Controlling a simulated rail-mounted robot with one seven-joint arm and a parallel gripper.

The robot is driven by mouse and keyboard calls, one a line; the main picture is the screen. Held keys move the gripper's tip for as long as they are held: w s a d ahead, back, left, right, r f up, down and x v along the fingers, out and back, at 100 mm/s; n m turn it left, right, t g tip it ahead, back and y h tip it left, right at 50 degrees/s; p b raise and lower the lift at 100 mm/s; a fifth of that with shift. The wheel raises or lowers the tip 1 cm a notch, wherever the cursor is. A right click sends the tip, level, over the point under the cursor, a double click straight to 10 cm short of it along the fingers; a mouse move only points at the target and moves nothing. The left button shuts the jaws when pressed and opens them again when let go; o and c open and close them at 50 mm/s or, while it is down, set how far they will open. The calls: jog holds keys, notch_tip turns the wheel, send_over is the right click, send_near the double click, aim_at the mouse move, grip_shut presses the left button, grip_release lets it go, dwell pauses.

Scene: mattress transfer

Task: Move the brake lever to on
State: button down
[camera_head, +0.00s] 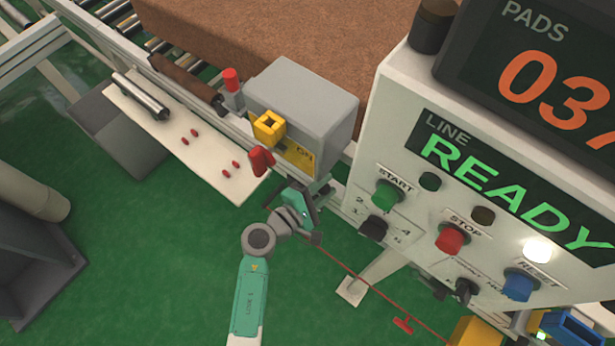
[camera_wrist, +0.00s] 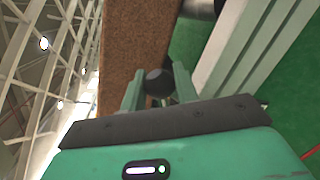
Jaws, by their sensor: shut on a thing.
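A grey box (camera_head: 305,100) stands at the conveyor's edge in the head view. Its front has a yellow plate (camera_head: 297,157) with dark lettering that seems to read ON. A yellow square part (camera_head: 268,126) and a red part (camera_head: 262,160) stick out in front. My gripper (camera_head: 312,193) is just below the box's lower right corner. In the wrist view its two teal fingers (camera_wrist: 158,92) are closed on a round black knob (camera_wrist: 157,81), which appears to be the end of the brake lever. The lever's shaft and the knob are hidden in the head view by my gripper.
A white control panel (camera_head: 400,150) with buttons and a READY display stands close on the right. A large brown pad (camera_head: 270,35) lies behind the box. A white shelf (camera_head: 205,165) with several red pieces is on the left. A red cord (camera_head: 360,280) runs below my gripper.

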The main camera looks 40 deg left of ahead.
jog(key=shift+d+f, duration=0.2)
jog(key=shift+d, duration=0.1)
jog(key=c, duration=1.1)
grip_release()
jog(key=shift+d, duration=0.1)
jog(key=shift+s+r, duration=0.1)
jog(key=shift+s, duration=0.25)
jog(key=s+p, duration=0.1)
jog(key=s, duration=0.6)
jog(key=shift+a+r, duration=0.4)
jog(key=shift+r, duration=0.05)
